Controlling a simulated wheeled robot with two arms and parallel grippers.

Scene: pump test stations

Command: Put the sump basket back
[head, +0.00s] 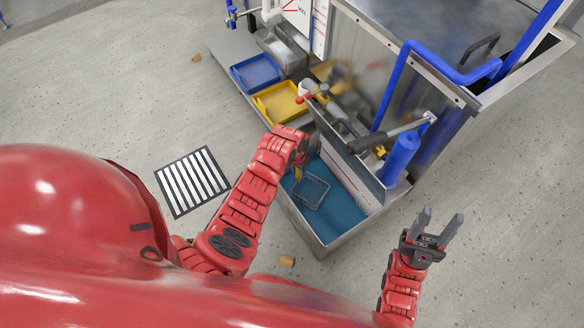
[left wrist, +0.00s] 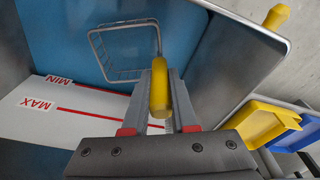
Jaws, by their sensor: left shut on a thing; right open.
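The sump basket (head: 312,204) is a grey wire frame with a yellow handle. It is over or in the sump tank (head: 342,243), a metal trough with blue inside; I cannot tell how deep it sits. My left gripper (head: 301,163) is above the trough. In the left wrist view the left gripper (left wrist: 158,95) is shut on the yellow handle, and the wire basket (left wrist: 103,57) shows beyond the fingertips against the blue. Part of the basket is hidden by the gripper. My right gripper (head: 438,220) is open and empty, to the right of the trough.
The trough wall carries red MIN and MAX lines (left wrist: 85,112). A yellow tray (head: 262,109) and a blue tray (head: 256,87) stand beyond the trough. Blue pipes (head: 392,85) and a black-gripped lever (head: 375,140) are close on the right. A striped floor grate (head: 192,182) lies left.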

